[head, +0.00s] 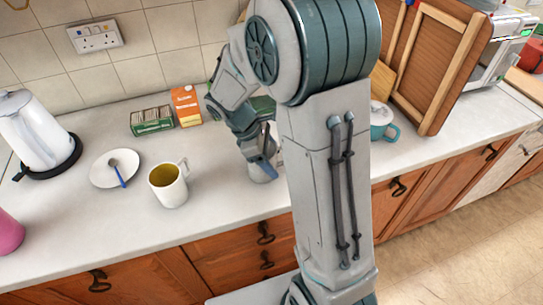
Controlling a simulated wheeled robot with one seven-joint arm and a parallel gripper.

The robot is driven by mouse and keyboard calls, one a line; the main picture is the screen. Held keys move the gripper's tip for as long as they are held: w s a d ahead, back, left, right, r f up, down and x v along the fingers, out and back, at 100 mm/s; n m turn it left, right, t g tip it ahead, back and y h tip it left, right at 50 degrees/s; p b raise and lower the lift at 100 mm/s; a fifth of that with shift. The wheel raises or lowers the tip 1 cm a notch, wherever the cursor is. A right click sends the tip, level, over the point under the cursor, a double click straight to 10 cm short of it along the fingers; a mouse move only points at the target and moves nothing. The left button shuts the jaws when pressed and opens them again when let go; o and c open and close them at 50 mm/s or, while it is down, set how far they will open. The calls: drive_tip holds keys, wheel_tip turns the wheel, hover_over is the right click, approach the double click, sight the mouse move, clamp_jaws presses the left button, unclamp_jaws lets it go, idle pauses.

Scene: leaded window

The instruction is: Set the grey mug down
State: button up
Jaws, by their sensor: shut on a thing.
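My gripper (264,160) is over the counter, just left of my own arm column, pointing down. It is shut on the grey mug (262,175), which shows as a small pale grey shape under the fingers. My arm hides most of this mug. The mug is at or close to the counter surface; I cannot tell whether it touches.
A white mug (169,190) with yellowish liquid stands to the left on the counter (90,215). A plate (103,174) with a spoon, a kettle (32,130), tea boxes (186,106) and a teal mug (384,131) stand around. Counter between white mug and gripper is clear.

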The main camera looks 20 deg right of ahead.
drive_tip(key=o, duration=1.9)
drive_tip(key=shift+f, duration=0.1)
drive_tip(key=shift+c, duration=0.2)
drive_tip(key=v, duration=1.1)
drive_tip(key=s+d+m+t+y, duration=0.2)
drive_tip(key=s+m+t+y, duration=0.3)
drive_tip(key=s+m, duration=0.8)
drive_tip(key=shift+s+b, duration=0.35)
drive_tip(key=shift+s, duration=0.7)
drive_tip(key=shift+d, duration=0.1)
